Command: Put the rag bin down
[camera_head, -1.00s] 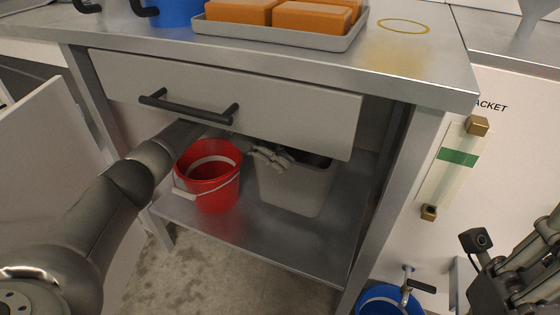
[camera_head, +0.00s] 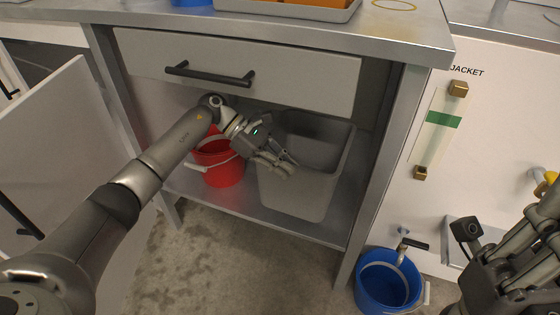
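The rag bin seems to be the grey, open-topped bin (camera_head: 305,195) on the low metal shelf under the drawer. It looks upright, with its base on or very near the shelf. My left gripper (camera_head: 291,167) reaches in from the left, and its fingers are at the bin's front-left rim. I cannot tell whether they are closed on the rim. My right gripper (camera_head: 548,205) is at the lower right, partly out of the picture and away from the bin; its fingertips do not show clearly.
A red bucket (camera_head: 222,172) stands on the shelf (camera_head: 240,212) left of the bin, behind my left arm. The drawer (camera_head: 300,85) hangs above. A table leg (camera_head: 378,190) stands to the right. A blue bucket (camera_head: 372,292) is below a tap at the lower right.

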